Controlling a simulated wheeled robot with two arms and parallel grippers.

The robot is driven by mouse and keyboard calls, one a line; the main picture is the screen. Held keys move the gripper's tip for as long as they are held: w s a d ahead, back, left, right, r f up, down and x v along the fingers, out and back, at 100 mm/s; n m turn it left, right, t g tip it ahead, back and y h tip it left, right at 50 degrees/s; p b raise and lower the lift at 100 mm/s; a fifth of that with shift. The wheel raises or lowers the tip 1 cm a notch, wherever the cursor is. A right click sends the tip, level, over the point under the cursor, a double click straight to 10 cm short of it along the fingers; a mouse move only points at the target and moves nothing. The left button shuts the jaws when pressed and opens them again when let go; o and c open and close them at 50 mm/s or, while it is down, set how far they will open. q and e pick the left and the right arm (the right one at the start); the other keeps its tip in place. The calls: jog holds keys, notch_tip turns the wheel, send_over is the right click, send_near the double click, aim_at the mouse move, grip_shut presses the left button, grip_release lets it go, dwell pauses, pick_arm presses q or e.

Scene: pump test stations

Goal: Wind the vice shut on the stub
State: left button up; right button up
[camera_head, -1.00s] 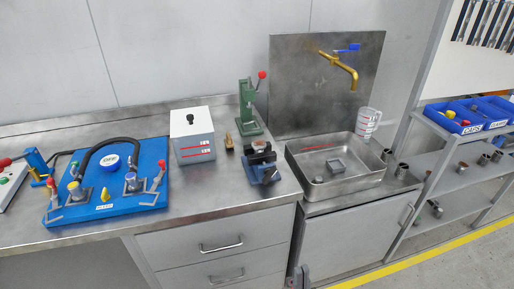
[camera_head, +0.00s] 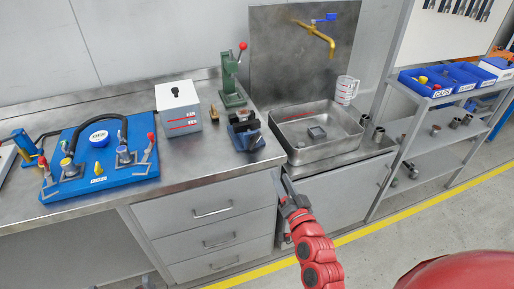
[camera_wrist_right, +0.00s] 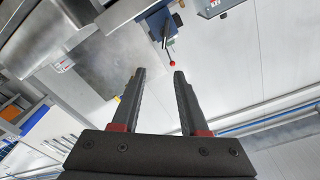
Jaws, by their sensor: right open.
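The small blue vice (camera_head: 245,131) stands on the steel bench near its right front corner, left of the sink. Something small and greyish shows at its top; I cannot tell how the stub sits between the jaws. My right gripper (camera_head: 286,182) is in front of the bench, right of the drawers and below the vice, apart from it. It is open and empty, with two dark fingers spread in the right wrist view (camera_wrist_right: 159,72). A blue part, likely the vice (camera_wrist_right: 157,20), shows beyond the fingertips there. My left gripper is not in view.
A green press (camera_head: 232,85) with a red-knobbed lever stands behind the vice. A white box (camera_head: 179,110) is to its left. The steel sink (camera_head: 318,150) with a brass tap (camera_head: 318,37) is to its right. A blue pump board (camera_head: 125,175) lies farther left.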

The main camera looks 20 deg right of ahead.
jog(key=y+p, duration=0.1)
jog(key=p, duration=0.2)
send_near(256, 143)
jog(key=w, duration=0.7)
jog(key=shift+w+a+r, duration=0.1)
jog(key=shift+w+r, duration=0.2)
jog(key=shift+w, duration=0.1)
jog(key=shift+w+f, duration=0.1)
jog(key=shift+w, duration=0.35)
grip_shut()
